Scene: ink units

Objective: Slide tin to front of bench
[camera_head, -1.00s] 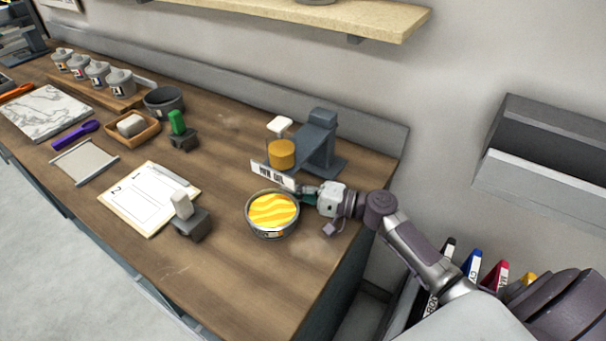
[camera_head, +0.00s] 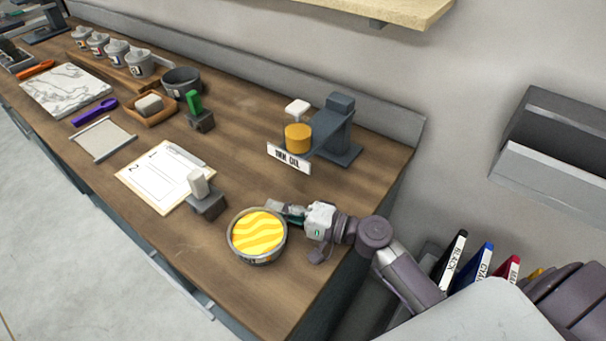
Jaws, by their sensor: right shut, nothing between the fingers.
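The tin (camera_head: 257,235) is round and grey-rimmed, with a yellow and orange wavy top. It stands upright on the wooden bench (camera_head: 240,135), near the front edge at the right end. My right gripper (camera_head: 284,211) is shut with nothing in it. It lies low at the tin's back right side, its fingertips at or very close to the tin's wall; I cannot tell whether they touch. My left gripper is not in view.
A stamp block (camera_head: 206,204) stands close left of the tin, by a clipboard (camera_head: 164,177). Behind are an ink-oil sign (camera_head: 288,158) and a grey stand (camera_head: 334,130) with an orange cylinder (camera_head: 298,137). The bench's front edge is clear near the tin.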

